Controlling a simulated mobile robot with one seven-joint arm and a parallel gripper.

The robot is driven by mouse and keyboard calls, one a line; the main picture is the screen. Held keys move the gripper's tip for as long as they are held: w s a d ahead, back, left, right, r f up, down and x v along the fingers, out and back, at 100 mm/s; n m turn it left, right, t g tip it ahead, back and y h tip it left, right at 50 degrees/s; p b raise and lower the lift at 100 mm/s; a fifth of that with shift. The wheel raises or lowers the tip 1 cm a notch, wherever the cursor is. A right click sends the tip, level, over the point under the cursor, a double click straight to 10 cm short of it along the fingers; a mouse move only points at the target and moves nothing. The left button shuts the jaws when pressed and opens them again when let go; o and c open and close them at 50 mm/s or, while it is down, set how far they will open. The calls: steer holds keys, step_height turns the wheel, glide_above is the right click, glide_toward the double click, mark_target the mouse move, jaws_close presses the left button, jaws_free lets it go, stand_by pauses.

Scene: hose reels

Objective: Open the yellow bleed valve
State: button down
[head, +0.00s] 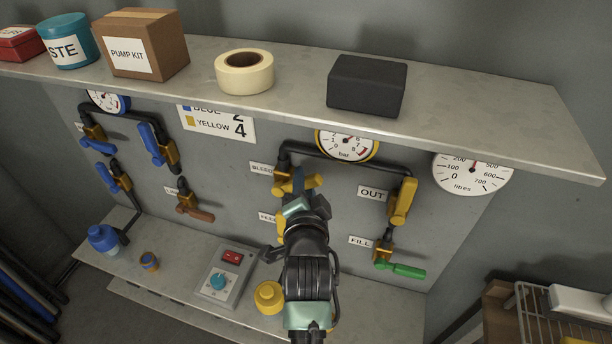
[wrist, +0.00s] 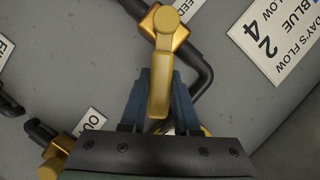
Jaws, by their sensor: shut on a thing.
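The yellow bleed valve sits on the grey panel below the shelf, beside the BLEED label (head: 262,168). Its brass body (head: 281,184) shows just left of my gripper, and its yellow handle (head: 314,181) shows at the fingertips. In the wrist view the handle (wrist: 159,80) runs down from its round hub between the two blue fingers. My gripper (head: 298,182) is shut on this handle; the fingers flank it in the wrist view (wrist: 160,92). My wrist hides part of the panel below the valve, including much of the yellow feed valve (head: 282,224).
The shelf (head: 480,105) overhangs the panel close above my gripper. A black pipe (head: 345,157) runs right to the OUT valve (head: 402,203). The green-handled FILL valve (head: 399,269) is lower right. A yellow cap (head: 268,296) and control box (head: 226,273) stand on the ledge below.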

steer(key=shift+w+a+r+n+g+h+p, duration=0.1)
steer(key=shift+a+r+n+g+h+p, duration=0.15)
steer(key=shift+a+r+n+p, duration=0.25)
steer(key=shift+w+a+r+n+g+h+p, duration=0.15)
steer(key=shift+r+n+h+p, duration=0.15)
steer(key=shift+n, duration=0.3)
steer(key=shift+w+a+r+n+g+h, duration=0.1)
steer(key=shift+a+r+n+g+h, duration=0.15)
steer(key=shift+n, duration=0.2)
steer(key=shift+w+a+r+n+g+h, duration=0.1)
steer(key=shift+a+n+g+h, duration=0.1)
steer(key=shift+a+n, duration=0.2)
steer(key=a+n, duration=0.1)
steer(key=n+h+b, duration=0.1)
steer(key=a+n+h, duration=0.1)
steer(key=shift+w+a+r+n+g, duration=0.25)
steer(key=shift+w+a+n+g, duration=0.1)
steer(key=shift+w, duration=0.05)
steer(key=c, duration=0.6)
jaws_free()
steer(key=shift+c, duration=0.2)
steer(key=shift+s, duration=0.1)
steer(key=b+v, duration=0.3)
steer(key=v, duration=1)
steer(key=shift+a, duration=0.25)
